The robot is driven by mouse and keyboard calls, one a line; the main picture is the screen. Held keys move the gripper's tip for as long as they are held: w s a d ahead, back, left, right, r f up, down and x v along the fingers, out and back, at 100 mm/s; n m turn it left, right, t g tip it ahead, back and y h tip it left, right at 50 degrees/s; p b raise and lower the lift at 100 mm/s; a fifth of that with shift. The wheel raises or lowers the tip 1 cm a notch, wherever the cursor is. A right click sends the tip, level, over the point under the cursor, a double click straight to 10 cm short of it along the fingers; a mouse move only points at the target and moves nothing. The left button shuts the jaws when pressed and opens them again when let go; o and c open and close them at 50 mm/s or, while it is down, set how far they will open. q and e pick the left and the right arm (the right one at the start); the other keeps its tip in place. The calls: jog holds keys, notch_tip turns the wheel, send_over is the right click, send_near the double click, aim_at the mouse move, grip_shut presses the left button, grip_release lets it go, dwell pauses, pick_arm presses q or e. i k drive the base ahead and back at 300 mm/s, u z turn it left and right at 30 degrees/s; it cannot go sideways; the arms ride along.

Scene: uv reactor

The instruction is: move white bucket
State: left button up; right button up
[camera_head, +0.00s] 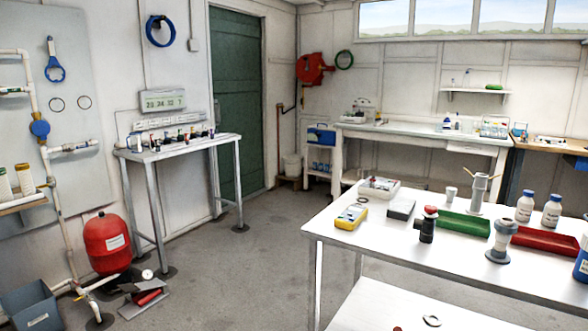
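Neither of my grippers shows in the head view.
A white table (388,243) with bottles and trays fills the right foreground. A metal-legged table (190,147) stands left of the green door (236,105). A red tank (108,243) and grey bin (32,305) are at lower left. Open floor (235,270) lies between.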

aim_at(293, 163)
jog(key=u, duration=0.5)
jog(key=k, duration=0.6)
jog(key=u, duration=0.5)
jog(key=i, duration=2.15)
jog(key=z, duration=0.9)
jog(key=i, duration=2.7)
jog(key=z, duration=1)
jog(key=i, duration=2.3)
jog(key=u, duration=0.85)
jog(key=i, duration=2.75)
jog(key=u, duration=0.55)
jog(key=i, duration=1.85)
jog(key=u, duration=0.2)
